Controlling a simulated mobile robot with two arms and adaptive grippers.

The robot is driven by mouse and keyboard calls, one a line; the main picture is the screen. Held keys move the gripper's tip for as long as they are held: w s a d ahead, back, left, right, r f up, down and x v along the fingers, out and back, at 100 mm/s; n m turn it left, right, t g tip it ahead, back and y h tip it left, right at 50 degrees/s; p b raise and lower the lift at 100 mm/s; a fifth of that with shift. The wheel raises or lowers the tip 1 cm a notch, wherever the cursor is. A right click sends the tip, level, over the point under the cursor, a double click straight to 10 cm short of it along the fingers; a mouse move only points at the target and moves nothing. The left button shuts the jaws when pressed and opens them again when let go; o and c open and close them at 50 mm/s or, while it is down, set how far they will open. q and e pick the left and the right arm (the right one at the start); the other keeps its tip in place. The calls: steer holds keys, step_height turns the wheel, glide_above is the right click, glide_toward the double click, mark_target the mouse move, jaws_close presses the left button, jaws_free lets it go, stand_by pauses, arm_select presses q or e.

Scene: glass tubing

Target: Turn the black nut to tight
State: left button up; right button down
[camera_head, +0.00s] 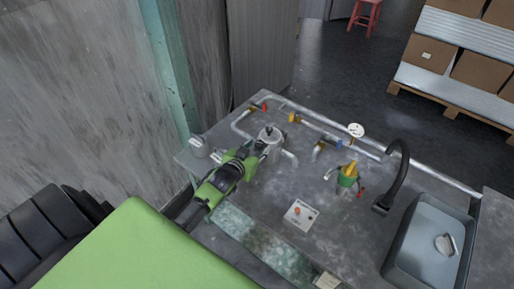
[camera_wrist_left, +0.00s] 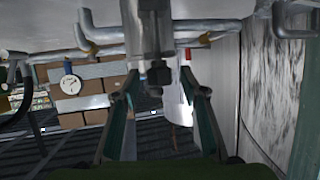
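In the left wrist view, a dark nut-like piece (camera_wrist_left: 158,76) sits at the end of a grey metal fitting (camera_wrist_left: 148,28). My left gripper (camera_wrist_left: 160,96) has its two fingers spread on either side, with visible gaps to the piece. In the head view, my left gripper (camera_head: 262,152) is at the grey round fitting (camera_head: 270,134) on the pipework at the table's left part. The nut cannot be made out in the head view, where the gripper and fitting crowd that spot. My right gripper is not in view.
The grey table (camera_head: 265,205) carries pipes with coloured valves, a round gauge (camera_head: 356,130), a green cup (camera_head: 347,176) with yellow contents, and a white panel with an orange button (camera_head: 300,215). A black tap (camera_head: 401,165) and a sink (camera_head: 420,250) are at the right. The table's front middle is mostly clear.

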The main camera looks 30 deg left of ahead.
arm_select(q)
steer(key=c, duration=1.1)
steer(key=shift+c, duration=0.2)
steer(key=shift+w+a+r+m+h+p, duration=0.1)
steer(key=shift+m+h+p, duration=0.1)
steer(key=shift+m+h, duration=0.25)
steer(key=shift+a+m+h+p, duration=0.1)
steer(key=shift+m+h+p, duration=0.05)
steer(key=shift+m+h, duration=0.25)
steer(key=shift+w+m+h+b, duration=0.1)
steer(key=shift+m+h+b, duration=0.5)
steer(key=shift+m+h, duration=0.35)
steer(key=shift+o, duration=0.2)
steer(key=shift+a+m+h+b, duration=0.1)
steer(key=shift+m+h+b, duration=0.4)
steer(key=shift+h+b, duration=0.45)
steer(key=shift+c, duration=0.2)
